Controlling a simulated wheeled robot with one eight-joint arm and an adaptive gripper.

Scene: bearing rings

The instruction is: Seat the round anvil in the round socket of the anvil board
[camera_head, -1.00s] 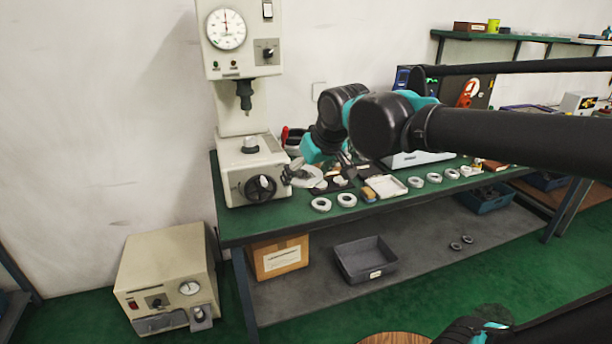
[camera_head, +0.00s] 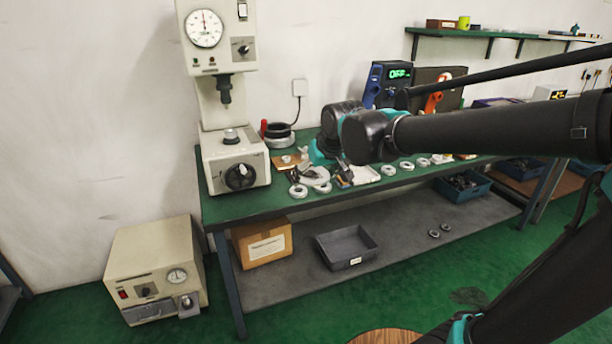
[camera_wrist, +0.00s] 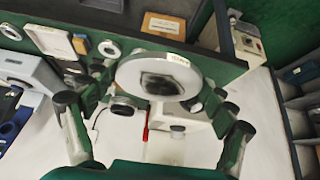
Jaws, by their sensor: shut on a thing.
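My gripper (camera_head: 318,172) is shut on a pale round disc with a dark centre and a small label, which looks like the round anvil (camera_wrist: 127,77). In the wrist view it lies between my two fingers. In the head view the disc (camera_head: 322,184) is above the green bench, right of the press base. A brown board (camera_head: 281,162) with small pieces on it lies behind and left of it; this may be the anvil board. Its round socket cannot be made out, and my gripper and the disc hide part of that area.
The press (camera_head: 215,160) stands on the left of the green bench (camera_head: 225,208). A black ring (camera_head: 277,130) and a red-handled tool are behind. Several pale rings (camera_head: 388,170) and a white tray (camera_head: 367,175) lie to the right. A grey bin (camera_head: 346,246) is on the lower shelf.

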